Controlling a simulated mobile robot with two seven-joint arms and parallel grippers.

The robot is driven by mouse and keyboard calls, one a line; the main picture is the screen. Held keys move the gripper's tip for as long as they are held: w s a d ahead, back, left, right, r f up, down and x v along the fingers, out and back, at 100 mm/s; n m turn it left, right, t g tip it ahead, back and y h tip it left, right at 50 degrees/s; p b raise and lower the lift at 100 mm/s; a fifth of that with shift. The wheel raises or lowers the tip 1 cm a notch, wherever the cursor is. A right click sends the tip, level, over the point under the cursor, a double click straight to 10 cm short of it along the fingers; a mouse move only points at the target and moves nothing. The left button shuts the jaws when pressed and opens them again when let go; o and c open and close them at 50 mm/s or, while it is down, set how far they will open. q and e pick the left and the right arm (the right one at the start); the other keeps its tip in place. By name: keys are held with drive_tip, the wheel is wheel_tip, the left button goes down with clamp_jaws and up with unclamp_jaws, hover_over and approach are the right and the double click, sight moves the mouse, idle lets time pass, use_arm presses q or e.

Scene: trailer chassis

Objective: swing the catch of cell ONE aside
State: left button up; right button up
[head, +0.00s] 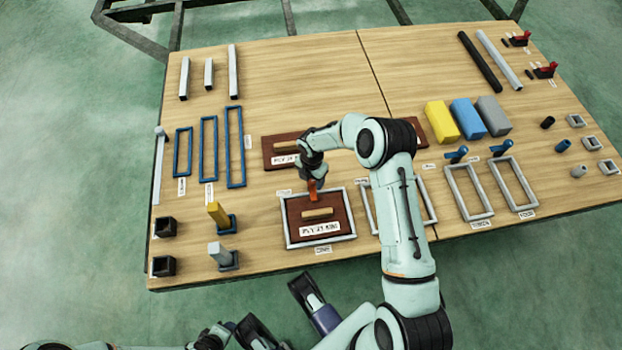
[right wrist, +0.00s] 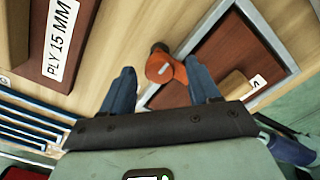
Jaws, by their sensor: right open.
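The orange catch (head: 313,190) sits at the top edge of a grey frame (head: 288,228), which I take for cell ONE; its label is too small to read. A brown panel (head: 337,209) with a wooden grip bar lies inside the frame. My right gripper (head: 315,181) points down over the catch. In the right wrist view the orange catch (right wrist: 162,68) shows between the two open fingers, nearer the right one; I cannot tell whether they touch. Dark parts at the bottom of the head view may be my left gripper (head: 270,322), its jaws unclear.
Another brown panel (head: 272,160) lies just behind the cell. A second frame (head: 425,200) is partly hidden by my right arm. Two frames with blue catches (head: 458,154) stand to the right. Blue rectangular frames (head: 208,160) lie at left. The table's back middle is clear.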

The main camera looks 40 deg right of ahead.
use_arm(q)
drive_tip(key=shift+w, duration=0.1)
use_arm(e)
drive_tip(key=shift+f, duration=0.25)
drive_tip(key=c, duration=1)
drive_tip(key=shift+c, duration=0.2)
